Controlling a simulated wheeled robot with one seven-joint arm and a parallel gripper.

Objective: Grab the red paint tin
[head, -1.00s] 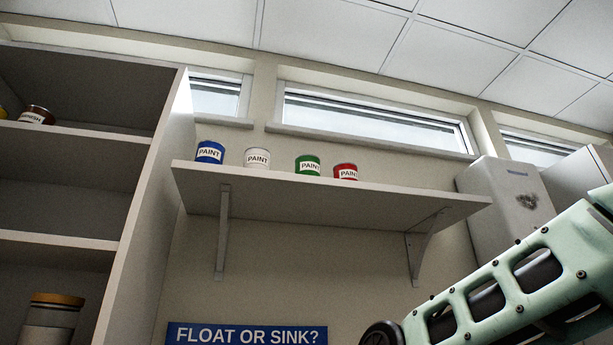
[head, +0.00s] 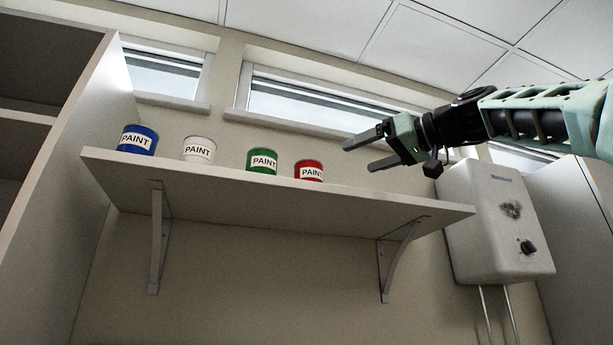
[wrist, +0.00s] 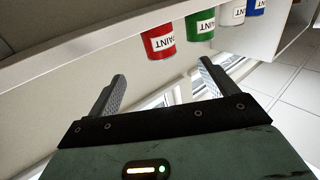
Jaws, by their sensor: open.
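The red paint tin (head: 309,171) stands upright on the wall shelf (head: 260,198), the rightmost in a row of tins. My gripper (head: 356,154) is open and empty, to the right of the red tin and a little higher in the head view, its fingers pointing left toward it. In the wrist view the red tin (wrist: 158,42) shows upside down beyond the fingers, between the line of the two open fingertips (wrist: 163,72). A gap shows between the fingers and the tin. The tin's base is partly hidden by the shelf edge in the head view.
The green tin (head: 262,160) stands close left of the red one, then the white (head: 199,150) and blue (head: 138,140) tins. A tall cabinet (head: 70,150) stands at left. A white wall heater (head: 500,220) hangs at right. The shelf's right part is clear.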

